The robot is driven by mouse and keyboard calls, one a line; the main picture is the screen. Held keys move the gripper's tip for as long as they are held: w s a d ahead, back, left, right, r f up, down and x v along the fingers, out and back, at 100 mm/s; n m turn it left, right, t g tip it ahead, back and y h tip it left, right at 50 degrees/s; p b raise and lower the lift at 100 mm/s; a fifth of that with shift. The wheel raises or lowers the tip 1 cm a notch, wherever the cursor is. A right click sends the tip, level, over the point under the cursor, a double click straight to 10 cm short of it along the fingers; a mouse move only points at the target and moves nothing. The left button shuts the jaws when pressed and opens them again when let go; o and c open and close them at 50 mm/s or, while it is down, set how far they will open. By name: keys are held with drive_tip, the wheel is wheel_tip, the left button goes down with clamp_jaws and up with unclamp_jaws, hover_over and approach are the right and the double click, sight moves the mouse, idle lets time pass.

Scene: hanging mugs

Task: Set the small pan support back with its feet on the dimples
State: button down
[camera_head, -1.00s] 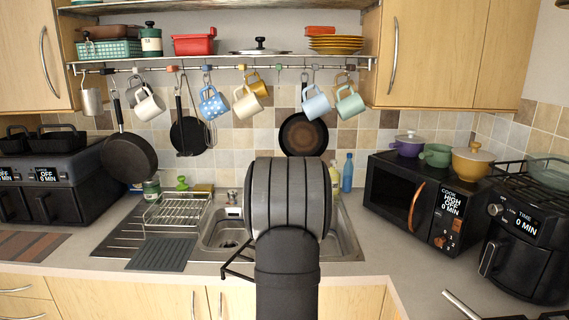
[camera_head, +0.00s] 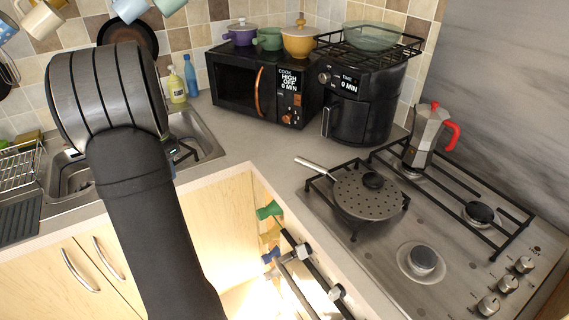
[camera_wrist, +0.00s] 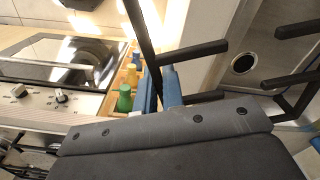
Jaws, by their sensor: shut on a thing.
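The small pan support is a black metal frame of thin bars with short prongs. Its bars (camera_wrist: 200,52) cross the wrist view, and a bit of it (camera_head: 186,150) shows past my arm over the sink in the head view. My gripper (camera_wrist: 161,92), with blue fingers, is shut on one bar and holds the frame in the air. In the head view my arm hides most of the gripper and frame. The steel hob (camera_head: 455,255) is at the right. Its front burner (camera_head: 422,260) has no support around it. I cannot make out the dimples.
A moka pot (camera_head: 428,135) stands on the long rear support (camera_head: 490,195). An air fryer (camera_head: 360,105) and a microwave (camera_head: 265,85) stand behind. An open drawer (camera_head: 268,228) holds bottles.

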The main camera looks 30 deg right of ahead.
drive_tip(key=s+d+r+m, duration=0.2)
drive_tip(key=d+r+m, duration=0.2)
drive_tip(key=d+m, duration=0.3)
drive_tip(key=s+d+r+m, duration=0.3)
drive_tip(key=d+m, duration=0.4)
drive_tip(key=m, duration=0.8)
drive_tip(key=shift+d+r, duration=0.15)
drive_tip(key=shift+r, duration=0.75)
approach(264, 172)
wheel_tip(264, 172, down, 5)
drive_tip(key=a, duration=0.3)
drive_tip(key=shift+s+d+f, duration=0.1)
drive_tip(key=shift+d+f, duration=0.15)
drive_tip(key=shift+d, duration=0.5)
drive_tip(key=shift+s+d+f, duration=0.1)
drive_tip(key=shift+d+f, duration=0.15)
drive_tip(key=shift+d, duration=0.5)
